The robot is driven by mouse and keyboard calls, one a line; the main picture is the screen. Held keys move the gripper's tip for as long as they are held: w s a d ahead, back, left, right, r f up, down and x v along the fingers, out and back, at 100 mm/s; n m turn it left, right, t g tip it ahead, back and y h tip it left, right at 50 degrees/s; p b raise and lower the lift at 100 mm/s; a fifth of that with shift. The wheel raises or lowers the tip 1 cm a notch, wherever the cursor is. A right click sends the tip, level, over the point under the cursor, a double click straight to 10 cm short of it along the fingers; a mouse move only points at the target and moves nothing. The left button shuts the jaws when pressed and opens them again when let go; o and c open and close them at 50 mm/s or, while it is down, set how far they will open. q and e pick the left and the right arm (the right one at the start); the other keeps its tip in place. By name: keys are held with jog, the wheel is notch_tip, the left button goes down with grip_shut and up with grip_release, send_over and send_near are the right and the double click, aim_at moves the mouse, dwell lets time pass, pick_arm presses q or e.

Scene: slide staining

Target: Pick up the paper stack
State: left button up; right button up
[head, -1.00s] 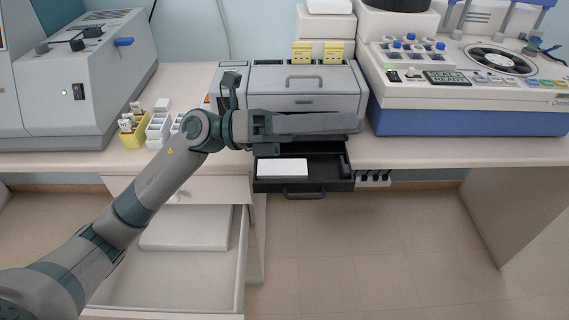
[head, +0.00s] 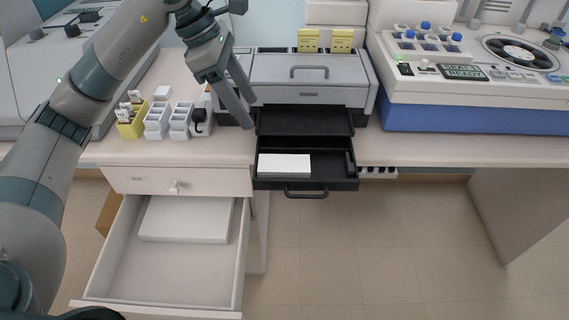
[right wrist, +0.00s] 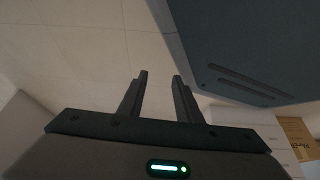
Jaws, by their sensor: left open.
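A flat white paper stack (head: 188,220) lies at the back of the open white desk drawer (head: 165,277). A smaller white stack (head: 284,165) lies in the left part of the printer's pulled-out black tray (head: 325,160); I cannot tell which one the task names. My left gripper (head: 243,107) is open and empty, pointing down in front of the printer's left side, above and left of the tray. It touches neither stack. My right gripper (right wrist: 160,76) is open and empty in the right wrist view, with no stack in sight there.
The printer (head: 305,80) stands on the bench with yellow boxes (head: 308,40) on top. Small slide racks (head: 157,120) stand left of it. A blue-and-white machine (head: 460,115) fills the bench on the right. The floor right of the drawer is clear.

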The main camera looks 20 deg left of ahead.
pick_arm(q)
jog(key=p, duration=0.4)
send_over(283, 163)
jog(key=a, duration=0.3)
jog(key=f, duration=1.1)
jog(key=shift+s+d+f, duration=0.15)
jog(key=shift+s, duration=0.2)
pick_arm(e)
jog(key=s+d+f+g+h, duration=0.1)
jog(key=s+d+g, duration=0.2)
jog(key=s, duration=1)
jog(key=shift+d+f+g, duration=0.2)
jog(key=shift+d+g, duration=0.1)
jog(key=shift+d, duration=0.85)
jog(key=shift+s, duration=0.1)
jog(key=shift+r, duration=0.15)
